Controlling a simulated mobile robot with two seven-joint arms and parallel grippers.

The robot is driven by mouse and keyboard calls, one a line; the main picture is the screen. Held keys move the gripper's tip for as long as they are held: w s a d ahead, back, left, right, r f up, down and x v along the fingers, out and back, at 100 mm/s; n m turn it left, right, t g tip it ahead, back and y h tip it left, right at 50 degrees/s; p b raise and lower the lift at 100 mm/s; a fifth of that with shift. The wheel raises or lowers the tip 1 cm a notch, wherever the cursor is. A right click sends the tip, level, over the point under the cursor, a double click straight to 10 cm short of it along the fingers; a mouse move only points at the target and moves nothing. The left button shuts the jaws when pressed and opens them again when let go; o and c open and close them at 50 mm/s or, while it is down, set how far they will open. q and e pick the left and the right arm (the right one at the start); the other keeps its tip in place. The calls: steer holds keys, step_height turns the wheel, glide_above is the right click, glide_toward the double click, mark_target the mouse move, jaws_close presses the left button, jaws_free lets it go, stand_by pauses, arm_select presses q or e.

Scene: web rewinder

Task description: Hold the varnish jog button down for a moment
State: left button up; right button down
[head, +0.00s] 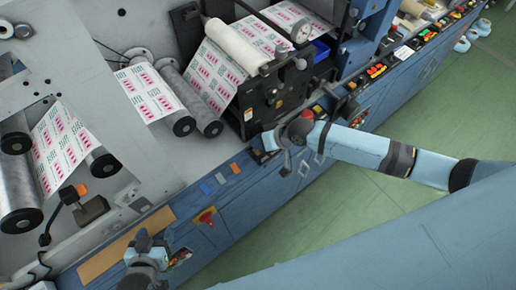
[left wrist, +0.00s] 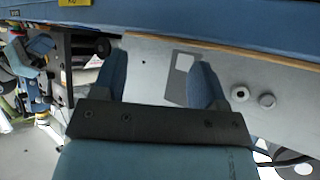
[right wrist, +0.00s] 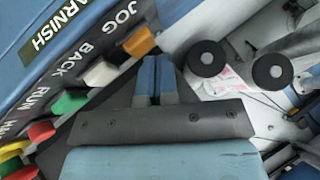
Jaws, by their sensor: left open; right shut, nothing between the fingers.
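The varnish panel (right wrist: 40,45) shows in the right wrist view with the labels VARNISH, JOG, BACK and RUN, and one cut off at the edge. The orange button (right wrist: 139,42) is beside the JOG label, with a white one (right wrist: 100,73) by BACK. My right gripper (right wrist: 157,62) is shut and empty; its fingertips appear just right of the orange button, and I cannot tell whether they touch it. In the head view my right gripper (head: 262,148) is over the blue cabinet's top edge. My left gripper (left wrist: 160,75) is open and empty; it also shows at lower left in the head view (head: 142,243).
A green button (right wrist: 69,102) and a red button (right wrist: 41,132) continue the row. A red stop knob (head: 206,216) is on the cabinet between my grippers. Printed web (head: 222,70) and rollers (head: 205,122) lie behind. The green floor (head: 320,215) is open.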

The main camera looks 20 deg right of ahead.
arm_select(q)
steer(key=shift+f, duration=0.2)
arm_select(e)
steer(key=shift+f, duration=0.5)
stand_by(1.4)
arm_select(q)
steer(key=shift+r, duration=0.1)
arm_select(e)
steer(key=shift+r, duration=0.1)
stand_by(1.0)
arm_select(q)
steer(key=shift+r+p, duration=0.75)
steer(key=shift+r, duration=0.1)
arm_select(e)
steer(key=shift+r, duration=0.85)
arm_select(q)
step_height(320, 180, up, 2)
steer(key=shift+r+p, duration=0.2)
steer(key=shift+p, duration=1.05)
arm_select(e)
step_height(320, 180, up, 3)
steer(key=shift+f, duration=0.15)
arm_select(q)
steer(key=shift+r+p, duration=0.55)
steer(key=shift+r, duration=0.1)
arm_select(e)
steer(key=shift+r, duration=1.2)
